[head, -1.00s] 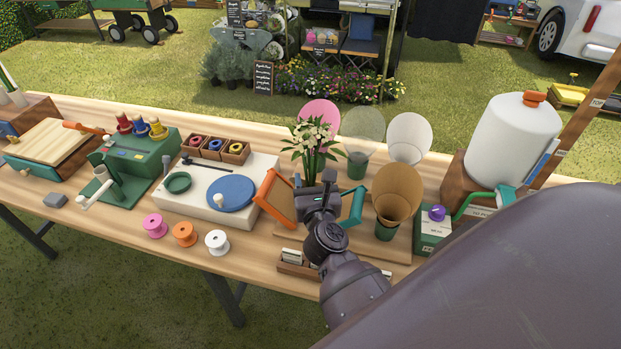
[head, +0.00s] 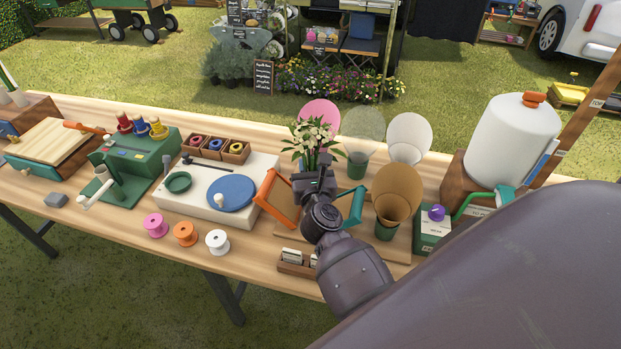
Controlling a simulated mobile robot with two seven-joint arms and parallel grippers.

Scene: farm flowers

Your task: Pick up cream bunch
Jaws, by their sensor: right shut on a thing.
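The cream bunch (head: 314,135) stands upright, with cream blossoms on top and green leaves below. It is near the back middle of the table, in front of a pink round sheet. My right gripper (head: 314,180) is at the bunch's lower part and is shut on it. The gripper and wrist hide the stems and the fingertips. My left gripper is not in view.
A brown paper cone (head: 396,194) and a teal handle (head: 354,206) are close right. A blue disc (head: 231,194) and spools (head: 217,242) lie further left. A white tank (head: 512,140) stands right.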

